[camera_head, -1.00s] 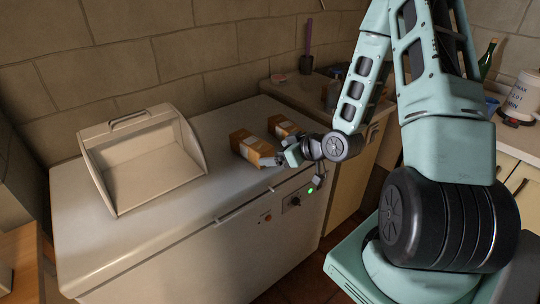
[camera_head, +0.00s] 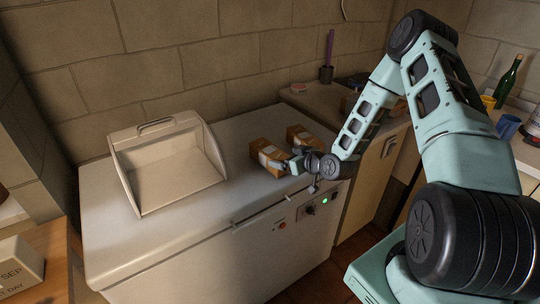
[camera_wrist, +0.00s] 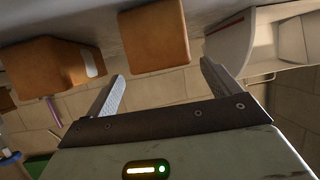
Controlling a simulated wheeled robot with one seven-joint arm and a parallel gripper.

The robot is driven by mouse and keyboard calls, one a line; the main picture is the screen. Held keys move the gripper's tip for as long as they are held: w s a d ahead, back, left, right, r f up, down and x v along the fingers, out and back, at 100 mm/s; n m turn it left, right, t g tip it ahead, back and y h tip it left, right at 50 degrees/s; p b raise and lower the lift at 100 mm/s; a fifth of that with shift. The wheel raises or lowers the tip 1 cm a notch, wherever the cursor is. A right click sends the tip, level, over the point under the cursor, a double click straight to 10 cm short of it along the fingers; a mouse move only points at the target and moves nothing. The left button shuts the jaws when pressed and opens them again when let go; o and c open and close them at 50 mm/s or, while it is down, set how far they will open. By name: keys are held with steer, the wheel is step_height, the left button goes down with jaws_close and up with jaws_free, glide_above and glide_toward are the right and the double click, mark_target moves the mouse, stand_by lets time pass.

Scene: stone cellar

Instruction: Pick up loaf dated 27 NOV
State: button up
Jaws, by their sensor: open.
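Two brown loaves lie on the white chest freezer (camera_head: 130,235). No date is readable on either. My gripper (camera_head: 290,165) is at the near right end of the left loaf, partly covering the loaves. In the wrist view, which looks upside down, my gripper (camera_wrist: 162,82) is open with nothing between its fingers. One loaf (camera_wrist: 154,35) is beyond the gap between them; another loaf (camera_wrist: 50,65), with a white label, is to the left.
A pale open bin with a handle (camera_head: 165,180) stands on the freezer left of the loaves. A block marked "SEP" (camera_head: 18,268) is at the lower left. A counter (camera_head: 310,100) with a green bottle (camera_head: 508,80) further right adjoins the freezer. The freezer's front left is clear.

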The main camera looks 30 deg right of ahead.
mark_target(278, 155)
steer(key=shift+p+x, duration=1.25)
steer(key=shift+x, duration=1.5)
steer(key=shift+a, duration=0.1)
steer(key=c, duration=1.2)
steer(key=shift+o, duration=0.2)
steer(key=shift+r, duration=0.15)
